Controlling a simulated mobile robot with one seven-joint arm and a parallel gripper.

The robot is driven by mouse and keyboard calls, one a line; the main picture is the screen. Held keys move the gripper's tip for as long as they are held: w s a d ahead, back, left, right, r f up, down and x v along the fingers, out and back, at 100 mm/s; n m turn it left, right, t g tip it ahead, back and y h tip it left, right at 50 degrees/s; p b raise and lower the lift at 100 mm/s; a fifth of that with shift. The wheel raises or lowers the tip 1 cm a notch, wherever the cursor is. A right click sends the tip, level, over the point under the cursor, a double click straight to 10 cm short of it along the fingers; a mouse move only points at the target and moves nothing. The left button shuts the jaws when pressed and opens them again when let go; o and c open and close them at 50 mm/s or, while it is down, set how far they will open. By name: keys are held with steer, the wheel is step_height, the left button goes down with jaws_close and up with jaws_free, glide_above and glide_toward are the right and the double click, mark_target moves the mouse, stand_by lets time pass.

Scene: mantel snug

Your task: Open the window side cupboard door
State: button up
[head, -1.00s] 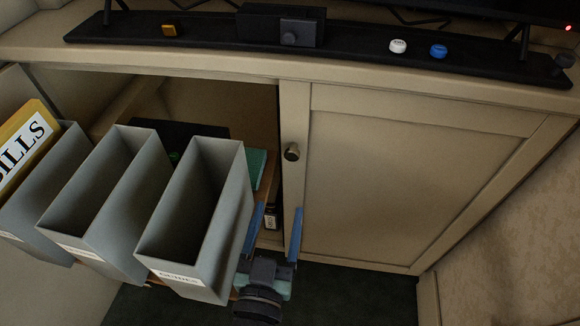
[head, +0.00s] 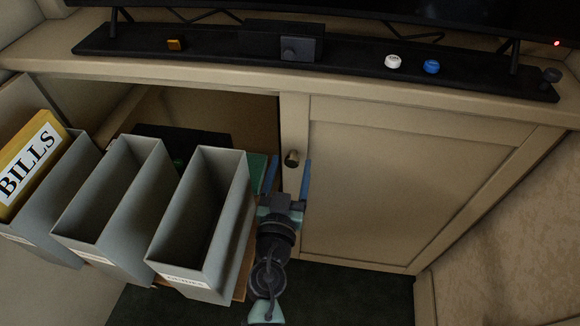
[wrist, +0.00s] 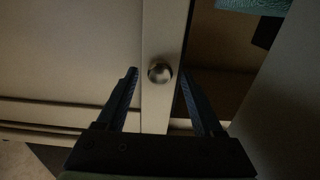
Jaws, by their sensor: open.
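The cream cupboard door (head: 400,190) on the right is shut, with a framed panel and a small round metal knob (head: 291,158) at the upper part of its left edge. The pictures do not show which side the window is on. My gripper (head: 289,166) is open with its two blue fingers pointing at the door, one to each side of the knob in the picture. In the wrist view the knob (wrist: 160,73) lies between the fingertips; I cannot tell whether the fingers reach around it. Nothing is held.
The left cupboard bay is open. Grey file boxes (head: 200,225) stand just left of my gripper and arm, one with a yellow BILLS folder (head: 30,165). Above, a black shelf strip (head: 350,65) carries a white button (head: 393,62) and a blue button (head: 431,66). The dark floor before the door is clear.

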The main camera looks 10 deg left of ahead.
jaws_close()
stand_by(0.3)
stand_by(1.1)
